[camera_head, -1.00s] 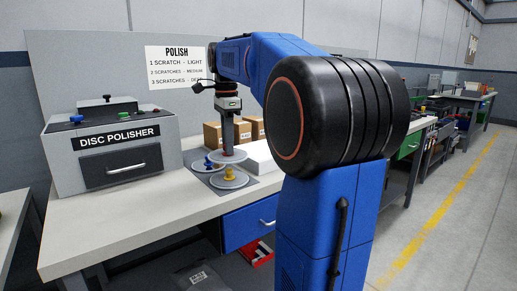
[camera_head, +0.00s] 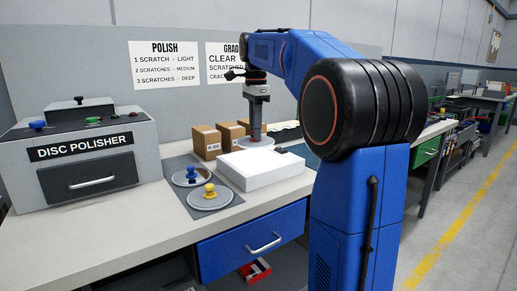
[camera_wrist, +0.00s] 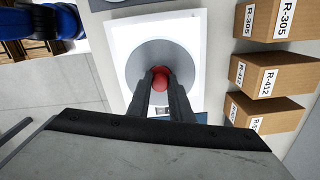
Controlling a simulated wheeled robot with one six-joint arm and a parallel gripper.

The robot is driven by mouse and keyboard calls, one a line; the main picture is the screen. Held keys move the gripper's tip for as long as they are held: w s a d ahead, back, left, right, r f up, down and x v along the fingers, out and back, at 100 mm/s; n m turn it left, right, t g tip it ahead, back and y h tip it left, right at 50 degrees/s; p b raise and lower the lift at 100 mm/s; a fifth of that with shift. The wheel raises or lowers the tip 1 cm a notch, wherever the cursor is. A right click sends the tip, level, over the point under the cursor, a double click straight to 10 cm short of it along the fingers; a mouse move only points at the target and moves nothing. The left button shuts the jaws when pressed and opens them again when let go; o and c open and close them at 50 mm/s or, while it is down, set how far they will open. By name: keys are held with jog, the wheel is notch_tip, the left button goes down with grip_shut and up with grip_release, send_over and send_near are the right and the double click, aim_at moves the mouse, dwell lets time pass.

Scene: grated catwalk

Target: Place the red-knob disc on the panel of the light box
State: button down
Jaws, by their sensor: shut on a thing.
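My gripper (camera_wrist: 160,84) is shut on the red knob (camera_wrist: 160,77) of a grey disc (camera_wrist: 137,63). In the wrist view the disc lies over the white lit panel of the light box (camera_wrist: 124,28). In the head view the disc (camera_head: 256,143) shows at the back part of the white light box (camera_head: 262,172), under my gripper (camera_head: 257,132). I cannot tell whether the disc touches the panel. A blue-knob disc (camera_head: 193,178) and a yellow-knob disc (camera_head: 210,198) lie on the grey mat left of the box.
Cardboard boxes (camera_head: 206,141) stand behind the light box; in the wrist view they (camera_wrist: 262,70) are at the right. The disc polisher (camera_head: 85,155) stands at the left of the bench. Bare bench top (camera_head: 120,225) lies in front of it.

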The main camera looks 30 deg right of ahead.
aim_at(255, 145)
jog(key=shift+f, duration=2.8)
jog(key=shift+f, duration=0.15)
jog(key=c, duration=1.6)
grip_release()
notch_tip(255, 145, up, 12)
jog(key=shift+r, duration=0.15)
jog(key=shift+s, duration=0.15)
